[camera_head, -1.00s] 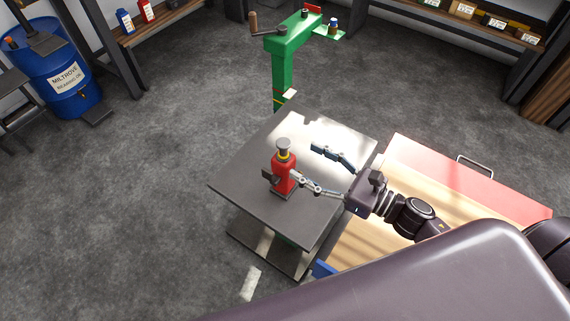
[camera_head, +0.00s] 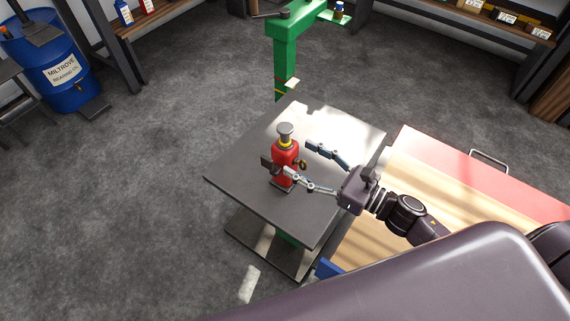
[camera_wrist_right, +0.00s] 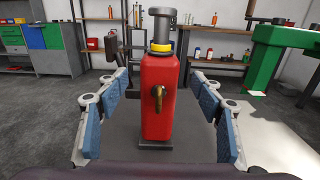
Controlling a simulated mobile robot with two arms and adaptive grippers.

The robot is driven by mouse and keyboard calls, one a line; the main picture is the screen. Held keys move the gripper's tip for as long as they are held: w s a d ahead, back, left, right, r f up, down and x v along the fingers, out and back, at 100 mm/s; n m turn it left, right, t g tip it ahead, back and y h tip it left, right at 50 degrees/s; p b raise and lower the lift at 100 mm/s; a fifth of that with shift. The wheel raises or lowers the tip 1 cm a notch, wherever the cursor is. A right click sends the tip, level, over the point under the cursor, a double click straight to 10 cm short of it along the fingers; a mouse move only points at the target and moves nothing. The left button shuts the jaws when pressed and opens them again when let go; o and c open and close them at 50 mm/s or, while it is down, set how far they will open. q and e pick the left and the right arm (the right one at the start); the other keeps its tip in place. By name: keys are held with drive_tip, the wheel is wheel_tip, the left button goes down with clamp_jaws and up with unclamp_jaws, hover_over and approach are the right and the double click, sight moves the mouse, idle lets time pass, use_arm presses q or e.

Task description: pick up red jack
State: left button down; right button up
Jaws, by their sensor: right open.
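The red jack (camera_head: 285,154) stands upright on the dark square table (camera_head: 250,165). It has a grey cap on top, a yellow ring and a small brass fitting on its side. My right gripper (camera_head: 302,158) is open, with its two fingers reaching toward the jack from the right. In the right wrist view, the jack (camera_wrist_right: 159,95) stands centrally between the blue finger pads (camera_wrist_right: 157,117), with a gap on both sides. My left gripper is not in view.
A green stand (camera_head: 284,50) rises just behind the table. A wooden bench with a red section (camera_head: 435,155) adjoins the table on the right. A blue drum (camera_head: 55,65) stands at the far left. The floor left of the table is clear.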

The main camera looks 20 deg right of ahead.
sight(281, 156)
drive_tip(key=shift+p+x, duration=0.3)
drive_tip(key=shift+x, duration=2.55)
drive_tip(key=shift+c, duration=0.7)
clamp_jaws()
drive_tip(key=shift+r, duration=0.25)
